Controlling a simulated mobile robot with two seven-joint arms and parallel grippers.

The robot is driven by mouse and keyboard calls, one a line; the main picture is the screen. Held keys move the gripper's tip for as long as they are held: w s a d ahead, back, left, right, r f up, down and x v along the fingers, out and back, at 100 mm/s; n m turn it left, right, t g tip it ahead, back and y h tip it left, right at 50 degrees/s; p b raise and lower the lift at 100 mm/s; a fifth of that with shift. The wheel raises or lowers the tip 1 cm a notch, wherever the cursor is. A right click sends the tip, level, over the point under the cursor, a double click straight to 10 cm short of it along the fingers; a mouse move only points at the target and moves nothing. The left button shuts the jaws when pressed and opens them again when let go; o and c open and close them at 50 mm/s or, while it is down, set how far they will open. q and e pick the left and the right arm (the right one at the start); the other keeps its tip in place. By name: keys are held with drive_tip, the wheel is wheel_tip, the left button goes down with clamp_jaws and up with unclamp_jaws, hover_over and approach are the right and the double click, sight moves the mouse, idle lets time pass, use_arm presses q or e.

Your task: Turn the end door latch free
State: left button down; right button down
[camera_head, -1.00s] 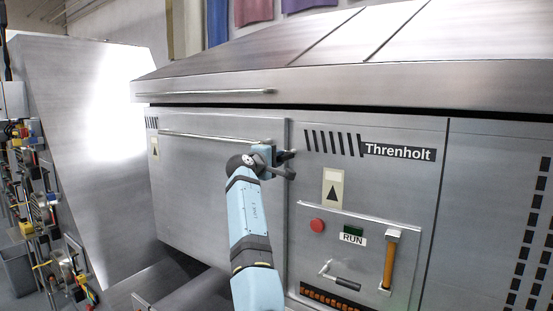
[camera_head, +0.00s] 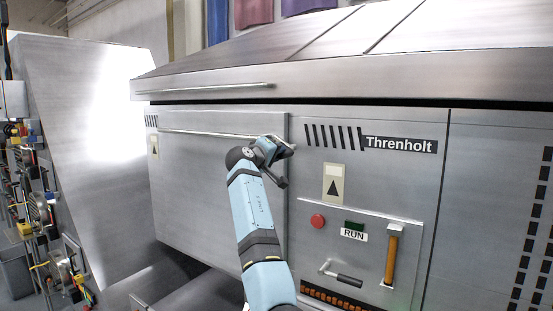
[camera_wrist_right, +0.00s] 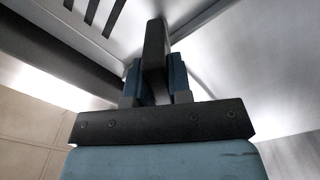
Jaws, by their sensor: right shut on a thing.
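The end door (camera_head: 215,185) is a flat steel panel at the left of the machine front, with a long horizontal bar handle (camera_head: 205,135) near its top. It looks shut. My right gripper (camera_head: 275,152) is at the door's upper right edge. In the right wrist view, my right gripper (camera_wrist_right: 155,80) has its two blue-padded fingers on both sides of a dark grey bar, the latch (camera_wrist_right: 154,40), and is shut on it. In the head view the gripper hides most of the latch, so its exact angle is hard to tell. My left gripper is not in view.
Right of the door are a control panel with a red button (camera_head: 318,221), a RUN plate (camera_head: 353,235), an orange upright handle (camera_head: 391,255) and a small dark-gripped lever (camera_head: 345,278). A lid edge with a bar (camera_head: 205,88) overhangs above. Cluttered equipment (camera_head: 35,205) stands far left.

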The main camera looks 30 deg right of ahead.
drive_tip(key=m+b, duration=0.1)
drive_tip(key=m, duration=0.2)
drive_tip(key=shift+f, duration=0.15)
drive_tip(key=m+b, duration=0.2)
drive_tip(key=m, duration=0.1)
drive_tip(key=shift+m, duration=0.3)
drive_tip(key=shift+m+b, duration=0.8)
drive_tip(key=shift+m, duration=0.4)
drive_tip(key=shift+m+b, duration=0.45)
drive_tip(key=shift+m, duration=0.75)
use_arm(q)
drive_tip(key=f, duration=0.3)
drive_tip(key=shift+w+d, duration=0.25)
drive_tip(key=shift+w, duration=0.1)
use_arm(e)
drive_tip(key=shift+m, duration=0.3)
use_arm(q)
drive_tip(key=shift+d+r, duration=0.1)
use_arm(e)
drive_tip(key=c, duration=1)
unclamp_jaws()
drive_tip(key=shift+c, duration=0.2)
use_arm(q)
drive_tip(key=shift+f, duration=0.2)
